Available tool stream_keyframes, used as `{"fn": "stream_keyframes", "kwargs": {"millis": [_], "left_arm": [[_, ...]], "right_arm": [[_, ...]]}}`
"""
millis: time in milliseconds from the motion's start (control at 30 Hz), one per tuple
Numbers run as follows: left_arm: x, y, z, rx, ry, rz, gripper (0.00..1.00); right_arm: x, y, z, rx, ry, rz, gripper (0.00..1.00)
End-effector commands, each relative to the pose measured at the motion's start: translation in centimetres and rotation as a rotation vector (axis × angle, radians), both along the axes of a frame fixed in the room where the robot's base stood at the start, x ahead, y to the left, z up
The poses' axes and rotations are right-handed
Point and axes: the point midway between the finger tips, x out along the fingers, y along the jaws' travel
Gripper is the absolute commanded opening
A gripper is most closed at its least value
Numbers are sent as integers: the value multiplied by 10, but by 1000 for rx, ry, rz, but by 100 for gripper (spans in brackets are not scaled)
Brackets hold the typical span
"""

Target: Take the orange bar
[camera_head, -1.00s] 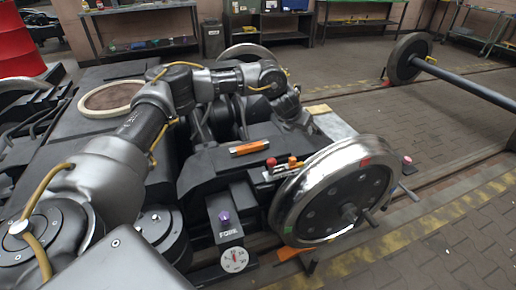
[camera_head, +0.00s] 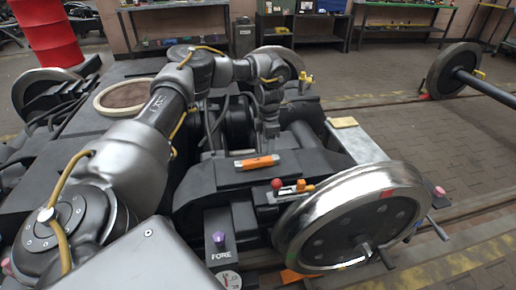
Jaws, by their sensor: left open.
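The orange bar (camera_head: 257,162), with pale ends, lies flat on top of the black bogie frame (camera_head: 205,181) near the middle of the view. My left gripper (camera_head: 268,135) points down just behind the bar, apart from it as far as I can see. It is open and holds nothing. Its fingers are small and dark against the frame. My right gripper is not in view.
A large shiny wheel (camera_head: 345,208) stands at the front right of the bogie. A red knob (camera_head: 277,183) and an orange piece (camera_head: 298,187) sit between it and the bar. A purple knob (camera_head: 219,239) is in front. A red drum (camera_head: 48,38) stands back left.

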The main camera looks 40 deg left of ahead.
Motion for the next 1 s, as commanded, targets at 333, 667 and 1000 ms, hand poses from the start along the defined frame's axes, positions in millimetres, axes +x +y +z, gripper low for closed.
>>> {"fn": "stream_keyframes", "kwargs": {"millis": [333, 667, 1000], "left_arm": [[-2, 2, -20, 1, -1, 4, 53], [-3, 3, -63, 0, 0, 6, 53], [-3, 3, -68, 1, -1, 6, 50]], "right_arm": [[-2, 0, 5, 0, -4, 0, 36], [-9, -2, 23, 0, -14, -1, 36], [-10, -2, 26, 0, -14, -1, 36]]}}
